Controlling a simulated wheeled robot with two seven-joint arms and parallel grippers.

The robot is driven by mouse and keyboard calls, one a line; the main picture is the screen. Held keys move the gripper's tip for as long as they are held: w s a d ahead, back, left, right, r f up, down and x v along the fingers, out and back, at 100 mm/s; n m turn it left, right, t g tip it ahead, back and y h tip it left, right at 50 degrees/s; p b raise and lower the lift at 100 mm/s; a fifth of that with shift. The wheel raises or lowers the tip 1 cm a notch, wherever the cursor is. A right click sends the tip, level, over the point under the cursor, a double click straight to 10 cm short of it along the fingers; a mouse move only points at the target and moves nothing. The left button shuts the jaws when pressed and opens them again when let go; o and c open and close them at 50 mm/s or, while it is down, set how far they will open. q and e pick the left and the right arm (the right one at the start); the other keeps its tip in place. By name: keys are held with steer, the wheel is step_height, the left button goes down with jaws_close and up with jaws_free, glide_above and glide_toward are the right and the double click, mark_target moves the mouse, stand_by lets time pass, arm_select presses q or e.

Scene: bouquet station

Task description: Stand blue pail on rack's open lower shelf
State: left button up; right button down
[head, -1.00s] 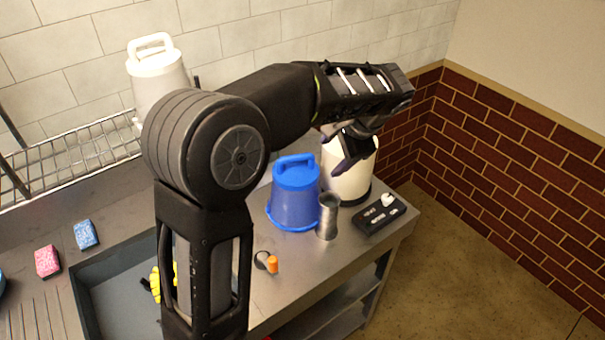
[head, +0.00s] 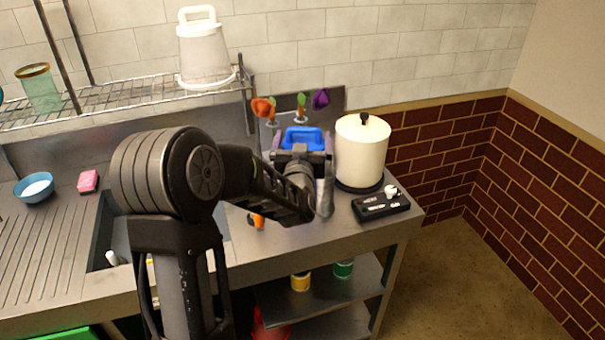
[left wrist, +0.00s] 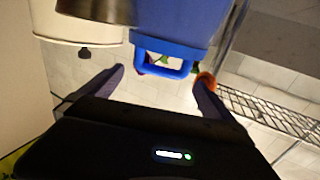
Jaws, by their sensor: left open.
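The blue pail (head: 303,132) stands on the steel counter with its handle up. My left gripper (head: 300,150) is in front of it and hides most of its body in the head view. In the left wrist view the pail (left wrist: 175,22) hangs in from the top with its handle (left wrist: 165,66) between the two spread fingers of the gripper (left wrist: 160,77). The fingers are open and apart from the handle's sides. The wire rack (head: 130,104) is at the upper left; its shelf also shows in the left wrist view (left wrist: 270,118). My right gripper is out of view.
A white pail (head: 205,55) and a green glass (head: 40,92) stand on the rack shelf. A cream canister (head: 361,152) and a black box (head: 381,206) are right of the blue pail. Colourful items (head: 320,99) are behind it. Cans (head: 300,283) sit below the counter.

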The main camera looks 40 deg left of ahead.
mark_target(305, 138)
arm_select(q)
steer(key=shift+a+f+b, duration=0.25)
steer(key=shift+f+b, duration=0.05)
steer(key=shift+f, duration=0.6)
steer(key=shift+a+f, duration=0.1)
steer(key=shift+a, duration=0.05)
steer(key=shift+r, duration=0.2)
steer(key=shift+p+x, duration=0.35)
steer(key=shift+x, duration=1)
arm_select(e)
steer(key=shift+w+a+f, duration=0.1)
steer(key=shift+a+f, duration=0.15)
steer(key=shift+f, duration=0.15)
arm_select(q)
steer(key=shift+w, duration=0.3)
steer(key=p+x, duration=0.2)
steer(key=x, duration=0.2)
steer(key=shift+w+f, duration=0.15)
steer(key=shift+w, duration=0.2)
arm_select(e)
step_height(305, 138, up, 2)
